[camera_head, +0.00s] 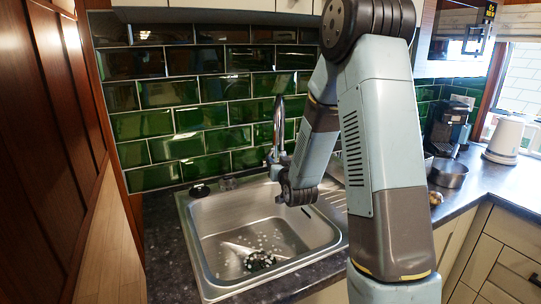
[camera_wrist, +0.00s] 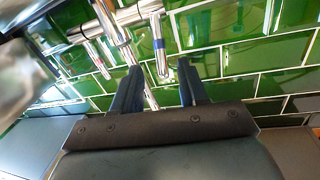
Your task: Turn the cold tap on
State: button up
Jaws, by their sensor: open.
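The chrome tap (camera_head: 278,128) stands behind the sink, against the green tiles, partly hidden by my arm in the head view. In the wrist view its crossbar (camera_wrist: 122,20) carries two lever handles. The cold tap handle (camera_wrist: 158,45) has a blue band; the other handle (camera_wrist: 92,50) has a red band. My gripper (camera_wrist: 159,68) is open, with its two dark blue fingers pointing at the tap. The tip of the blue-banded handle appears between the fingertips; I cannot tell whether either finger touches it. The fingers are not clear in the head view.
A metal pan (camera_head: 449,174), a coffee machine (camera_head: 450,125) and a white kettle (camera_head: 505,140) stand on the right counter. Wooden panelling (camera_head: 45,120) closes the left side.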

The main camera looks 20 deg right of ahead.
aim_at(271, 154)
jog(key=w, duration=0.7)
jog(key=shift+w+a, duration=0.15)
jog(key=shift+a, duration=0.05)
jog(key=shift+c, duration=0.3)
grip_shut()
jog(key=shift+d, duration=0.15)
